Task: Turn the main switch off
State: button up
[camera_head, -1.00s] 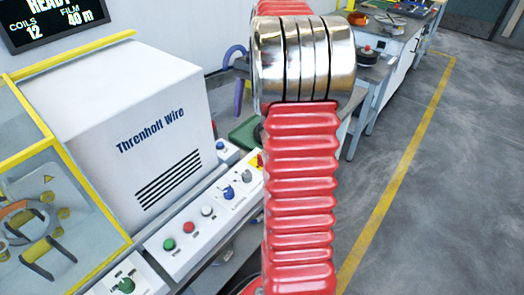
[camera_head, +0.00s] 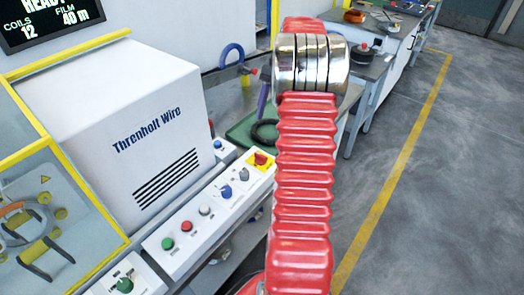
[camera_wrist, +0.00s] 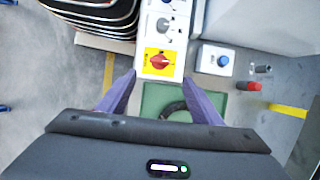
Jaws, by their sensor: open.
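The main switch (camera_head: 261,160) is a red rotary knob on a yellow plate at the far right end of the white control panel (camera_head: 205,212). In the wrist view the red knob (camera_wrist: 160,62) lies a little beyond my fingertips, near the middle of the picture. My gripper (camera_wrist: 162,82) shows two purple fingers spread apart with nothing between them. The left fingertip is near the panel's edge and the right one is beside it. In the head view my red arm hides most of the gripper.
The panel also carries a green button (camera_head: 167,243), a red button (camera_head: 186,227) and blue and grey knobs. A small box with a blue button (camera_wrist: 223,60) stands beside it. A green mat (camera_wrist: 150,100) with a dark coil lies below. The white wire machine (camera_head: 120,120) stands left.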

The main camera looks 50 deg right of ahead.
aim_at(261, 154)
jog(key=x, duration=1.3)
jog(key=shift+c, duration=0.4)
jog(key=c, duration=1)
